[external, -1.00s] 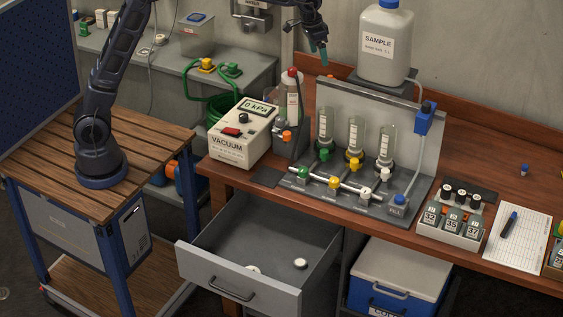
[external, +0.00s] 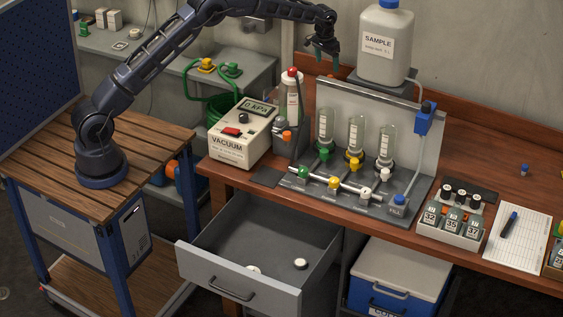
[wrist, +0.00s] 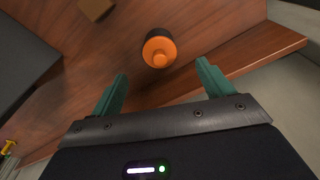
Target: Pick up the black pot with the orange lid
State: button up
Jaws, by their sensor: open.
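The black pot with the orange lid (wrist: 158,50) shows in the wrist view, standing on the brown wooden bench. Its lid has a small raised knob in the middle. My gripper (wrist: 161,85) is open and empty, with a teal finger on either side of the picture's middle. The pot lies beyond the fingertips, roughly in line with the gap between them, and apart from both. In the external view my gripper (external: 327,58) hangs above the back of the bench, left of the white sample bottle (external: 384,45).
A grey panel (external: 420,150) with glass tubes stands in front of my gripper's area. The vacuum box (external: 240,138) and a red-capped bottle (external: 292,90) stand to the left. A brown block (wrist: 96,8) lies near the pot. The grey drawer (external: 235,280) is open.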

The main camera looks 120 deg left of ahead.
aim_at(329, 76)
jog(key=f, duration=0.5)
jog(key=shift+w+a+f, duration=0.15)
jog(key=shift+a+f, duration=0.1)
jog(key=shift+a, duration=0.05)
jog(key=shift+w+a+f, duration=0.1)
jog(key=shift+a+f, duration=0.05)
jog(key=shift+f, duration=0.7)
jog(key=shift+w+a+f, duration=0.1)
jog(key=shift+a+f, duration=0.1)
jog(key=shift+f, duration=0.7)
jog(key=shift+w+a+f, duration=0.1)
jog(key=shift+a+f, duration=0.05)
jog(key=shift+f, duration=0.7)
jog(key=shift+c, duration=0.2)
jog(key=c, duration=1)
